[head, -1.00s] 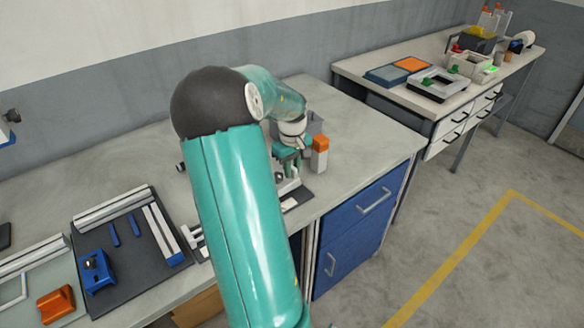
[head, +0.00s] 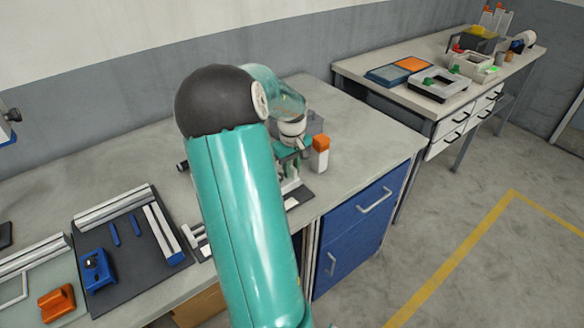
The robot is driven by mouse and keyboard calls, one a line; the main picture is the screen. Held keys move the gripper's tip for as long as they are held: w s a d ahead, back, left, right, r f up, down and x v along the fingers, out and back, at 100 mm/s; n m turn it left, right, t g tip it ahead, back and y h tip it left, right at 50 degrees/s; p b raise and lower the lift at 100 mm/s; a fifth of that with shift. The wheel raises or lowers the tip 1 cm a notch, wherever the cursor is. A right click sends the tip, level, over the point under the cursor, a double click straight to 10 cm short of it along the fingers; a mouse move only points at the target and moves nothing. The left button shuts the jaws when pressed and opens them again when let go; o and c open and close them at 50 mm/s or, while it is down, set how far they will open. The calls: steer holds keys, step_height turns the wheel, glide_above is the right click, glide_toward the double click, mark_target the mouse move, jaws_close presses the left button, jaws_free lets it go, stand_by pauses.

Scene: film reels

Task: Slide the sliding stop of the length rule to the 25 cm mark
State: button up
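My gripper (head: 291,155) is over the near edge of the bench, just left of the orange-capped block. My own arm covers part of it and its fingers are too small to read, so I cannot tell whether it is open or shut. Below it is a dark base with pale metal parts (head: 297,197), partly hidden behind my arm. A pale rail end (head: 196,240) shows on the other side of my arm. I cannot tell whether these belong to the length rule. The sliding stop and the 25 cm mark cannot be made out.
An orange-capped block (head: 320,154) and a grey bin (head: 314,124) stand close to my gripper. A dark board (head: 140,262) with silver rails, a blue device (head: 97,270) and an orange block (head: 57,303) are at left. The bench's back right is clear.

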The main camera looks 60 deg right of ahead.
steer(key=shift+r, duration=0.1)
step_height(320, 180, up, 14)
steer(key=shift+f, duration=0.2)
stand_by(0.3)
stand_by(0.5)
steer(key=w+a+r+n+t, duration=0.15)
steer(key=w+a, duration=0.35)
steer(key=a, duration=0.7)
steer(key=w+a+r+n+t, duration=0.1)
steer(key=w+a+r, duration=0.3)
steer(key=a, duration=0.8)
steer(key=s+a+f+n+t, duration=0.1)
steer(key=s+a, duration=0.1)
steer(key=a, duration=1)
steer(key=s+a+n+t, duration=0.2)
steer(key=s+a, duration=0.1)
steer(key=a, duration=0.9)
steer(key=shift+a+f, duration=0.35)
steer(key=shift+f, duration=0.05)
steer(key=shift+s+d, duration=0.1)
steer(key=shift+d, duration=0.1)
